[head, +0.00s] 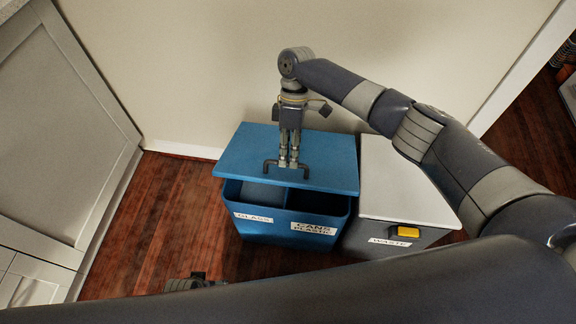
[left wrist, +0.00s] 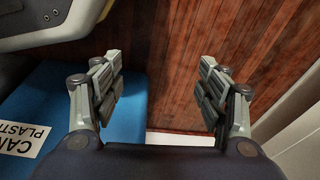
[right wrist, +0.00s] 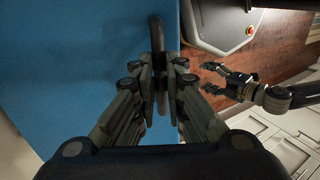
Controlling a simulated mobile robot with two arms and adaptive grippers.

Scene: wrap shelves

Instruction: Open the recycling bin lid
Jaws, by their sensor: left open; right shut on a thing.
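The blue recycling bin (head: 265,232) stands against the wall, with labels for glass and for cans and plastic on its front. Its blue lid (head: 335,160) is raised at the front, and a dark opening with two compartments shows beneath. My right gripper (head: 288,163) is shut on the dark lid handle (right wrist: 157,30). The fingers hide part of the handle. My left gripper (left wrist: 160,88) is open and empty, low in front of the bin; the head view shows only a bit of it. The bin's blue side and a label show in the left wrist view.
A grey waste bin (head: 405,182) with a pale lid and a yellow pedal or tab (head: 408,232) stands right beside the blue bin. A light cabinet (head: 60,130) is at the left. The wooden floor (head: 170,205) between cabinet and bin is clear.

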